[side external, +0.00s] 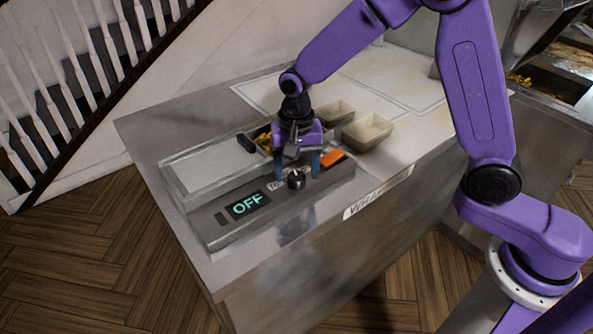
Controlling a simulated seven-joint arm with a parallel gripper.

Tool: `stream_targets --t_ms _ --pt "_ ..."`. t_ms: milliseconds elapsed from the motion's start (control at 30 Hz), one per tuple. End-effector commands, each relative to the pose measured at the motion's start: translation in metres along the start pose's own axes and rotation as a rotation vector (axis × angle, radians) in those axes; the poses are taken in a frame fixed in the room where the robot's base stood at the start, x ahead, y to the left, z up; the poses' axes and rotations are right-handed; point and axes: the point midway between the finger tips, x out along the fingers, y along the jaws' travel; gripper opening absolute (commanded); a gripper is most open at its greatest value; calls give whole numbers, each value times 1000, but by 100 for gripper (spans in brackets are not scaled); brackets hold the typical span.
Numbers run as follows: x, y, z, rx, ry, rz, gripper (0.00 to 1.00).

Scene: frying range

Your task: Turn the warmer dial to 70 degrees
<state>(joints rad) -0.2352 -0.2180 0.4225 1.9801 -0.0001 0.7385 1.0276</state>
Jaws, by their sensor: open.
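The warmer (225,222) is a long grey metal unit on the counter. Its front panel has a black display (248,204) reading OFF. The black dial (296,180) with a light mark stands on the panel to the right of the display. My gripper (297,172) is open and points down over the dial. Its blue fingertips appear one on each side of the dial, apart from it. I cannot tell their exact depth relative to it. An orange switch (333,155) sits to the right of the dial.
Yellow food (264,141) and a black handle (247,143) show at the warmer's back. A white label strip (377,192) runs along the counter's front edge. The counter (150,130) is clear at the left.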

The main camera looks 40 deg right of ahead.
Motion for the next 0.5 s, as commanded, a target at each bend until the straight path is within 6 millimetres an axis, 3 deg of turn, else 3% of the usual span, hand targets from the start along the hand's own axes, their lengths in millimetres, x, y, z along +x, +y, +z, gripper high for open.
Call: stream_targets --t_ms 433,467,500 --pt "11 0 0 0 0 0 68" --pt "11 0 0 0 0 0 62" --pt "11 0 0 0 0 0 49"
